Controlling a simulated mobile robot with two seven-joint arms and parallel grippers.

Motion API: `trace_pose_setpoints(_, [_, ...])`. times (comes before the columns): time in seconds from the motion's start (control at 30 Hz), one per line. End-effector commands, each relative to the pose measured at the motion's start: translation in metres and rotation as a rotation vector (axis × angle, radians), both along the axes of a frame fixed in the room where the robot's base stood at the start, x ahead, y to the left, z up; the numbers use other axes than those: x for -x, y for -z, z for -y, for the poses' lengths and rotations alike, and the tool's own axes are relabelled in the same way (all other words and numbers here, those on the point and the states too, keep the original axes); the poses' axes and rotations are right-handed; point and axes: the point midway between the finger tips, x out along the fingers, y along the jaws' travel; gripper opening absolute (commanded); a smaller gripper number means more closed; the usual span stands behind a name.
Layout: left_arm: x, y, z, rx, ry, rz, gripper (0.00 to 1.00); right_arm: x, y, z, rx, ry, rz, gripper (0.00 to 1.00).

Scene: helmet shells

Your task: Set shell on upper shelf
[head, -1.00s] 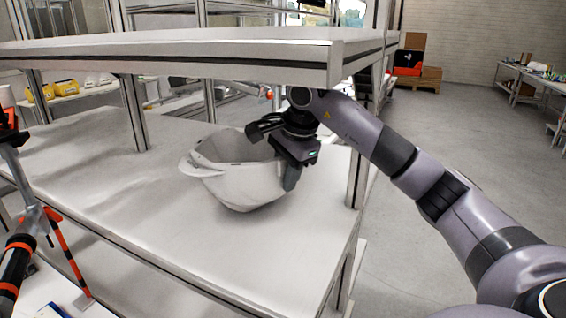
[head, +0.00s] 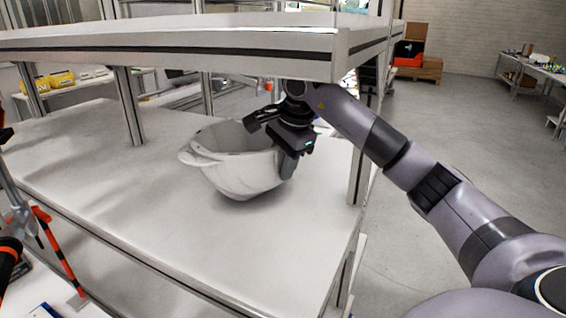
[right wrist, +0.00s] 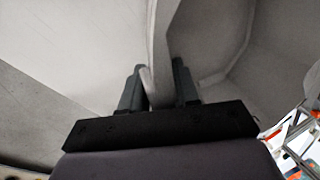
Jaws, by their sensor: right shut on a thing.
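A white helmet shell (head: 238,176) sits open side up at the lower shelf (head: 120,195), under the upper shelf (head: 180,48). Whether its bottom touches the lower shelf I cannot tell. My right gripper (head: 285,160) reaches in beneath the upper shelf's right end and is shut on the shell's right rim. In the right wrist view my two dark fingers clamp the shell wall (right wrist: 160,35) from both sides. The upper shelf's top shows only as a thin strip. My left gripper is not in view.
A metal post (head: 358,178) stands right of my right gripper, and another post (head: 130,105) stands at the left. The lower shelf is bare around the shell. An orange and black striped object (head: 55,245) is at the left edge. Yellow bins (head: 62,80) stand behind.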

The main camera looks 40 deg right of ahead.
Motion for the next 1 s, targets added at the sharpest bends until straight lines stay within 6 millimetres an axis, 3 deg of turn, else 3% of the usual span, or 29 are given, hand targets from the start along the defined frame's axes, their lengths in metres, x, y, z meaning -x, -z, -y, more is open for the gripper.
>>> trace_pose_setpoints(0.03, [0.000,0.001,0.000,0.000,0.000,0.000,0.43,0.000,0.002,0.000,0.000,0.000,-0.001,0.33])
trace_pose_setpoints(0.1, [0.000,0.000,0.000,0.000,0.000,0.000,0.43,0.000,0.001,0.000,0.000,0.000,-0.001,0.56])
trace_pose_setpoints(0.37, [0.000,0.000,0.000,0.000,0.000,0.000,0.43,0.000,0.001,0.000,0.001,0.000,0.000,0.56])
trace_pose_setpoints(0.63, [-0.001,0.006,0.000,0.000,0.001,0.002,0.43,0.005,-0.013,0.001,0.002,0.002,0.004,0.56])
trace_pose_setpoints(1.0, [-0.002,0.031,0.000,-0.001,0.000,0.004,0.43,0.070,-0.009,0.002,0.005,0.002,0.001,0.56])
